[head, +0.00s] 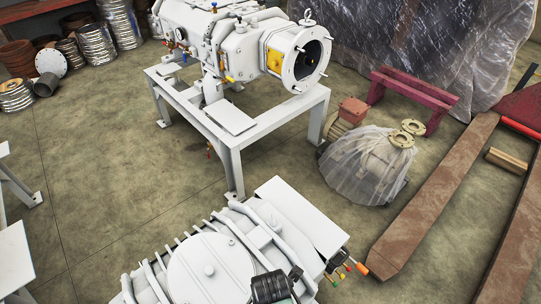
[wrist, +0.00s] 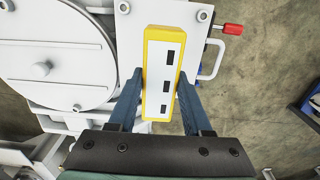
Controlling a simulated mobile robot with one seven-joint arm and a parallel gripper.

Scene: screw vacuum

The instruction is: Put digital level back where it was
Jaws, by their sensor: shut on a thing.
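The digital level (wrist: 163,72) is a long yellow block with a white face and several dark windows, seen from above in the wrist view. My gripper (wrist: 160,80) has its two blue fingers on either side of the level, shut on it. The level lies over a white plate of a machine, its far end near a bolt. I cannot tell whether its underside touches the plate. I cannot make out the level in the head view.
A white machine with a round cover (head: 208,268) stands at the front in the head view. A second white machine (head: 240,45) sits on a frame behind. A plastic-wrapped part (head: 365,168) and brown beams (head: 435,190) are at right. Open floor (head: 120,170) lies left.

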